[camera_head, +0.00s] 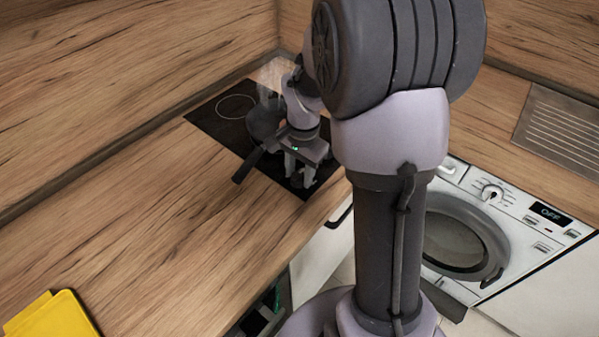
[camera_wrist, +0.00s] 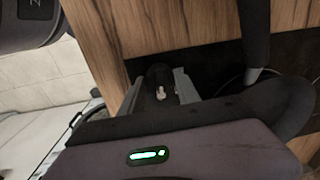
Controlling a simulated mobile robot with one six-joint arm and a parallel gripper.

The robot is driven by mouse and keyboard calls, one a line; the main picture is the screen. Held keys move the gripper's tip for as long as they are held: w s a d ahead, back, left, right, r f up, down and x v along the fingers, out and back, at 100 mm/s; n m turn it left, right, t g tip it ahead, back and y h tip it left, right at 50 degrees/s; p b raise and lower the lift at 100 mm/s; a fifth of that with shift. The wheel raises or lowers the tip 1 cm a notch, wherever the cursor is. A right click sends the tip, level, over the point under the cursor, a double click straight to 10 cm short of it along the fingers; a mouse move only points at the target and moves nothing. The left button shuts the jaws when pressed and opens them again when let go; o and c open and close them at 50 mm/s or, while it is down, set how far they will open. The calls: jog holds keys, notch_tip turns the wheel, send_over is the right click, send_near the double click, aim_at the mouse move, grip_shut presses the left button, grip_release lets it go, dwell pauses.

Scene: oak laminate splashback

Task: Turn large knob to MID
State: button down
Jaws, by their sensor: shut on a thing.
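The large knob (camera_wrist: 158,78) is a dark, rounded knob with a small pale mark, seen between my fingers in the wrist view. It sits at the front edge of the black cooktop (camera_head: 215,120). My gripper (camera_head: 299,177) points down over that edge in the head view. In the wrist view my gripper (camera_wrist: 157,88) is shut on the knob, with one grey finger on each side. In the head view my gripper and wrist mostly hide the knob. No MID label is readable, so I cannot tell the knob's setting.
A dark pan (camera_head: 264,124) stands on the cooktop close beside my wrist, its handle (camera_head: 247,165) reaching over the wooden counter (camera_head: 170,220). A yellow object (camera_head: 52,317) lies at the front left. A white washing machine (camera_head: 462,240) with an OFF display stands right. The middle counter is clear.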

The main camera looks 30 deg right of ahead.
aim_at(302, 178)
dwell(0.4)
jog(key=c, duration=0.9)
grip_release()
jog(key=shift+r, duration=0.1)
jog(key=r+p, duration=0.2)
jog(key=r, duration=0.3)
jog(key=r+p, duration=0.2)
jog(key=r, duration=0.4)
jog(key=s+r+p, duration=0.1)
jog(key=r+p, duration=0.2)
jog(key=r, duration=0.3)
jog(key=shift+d+r, duration=0.1)
jog(key=shift+d, duration=0.05)
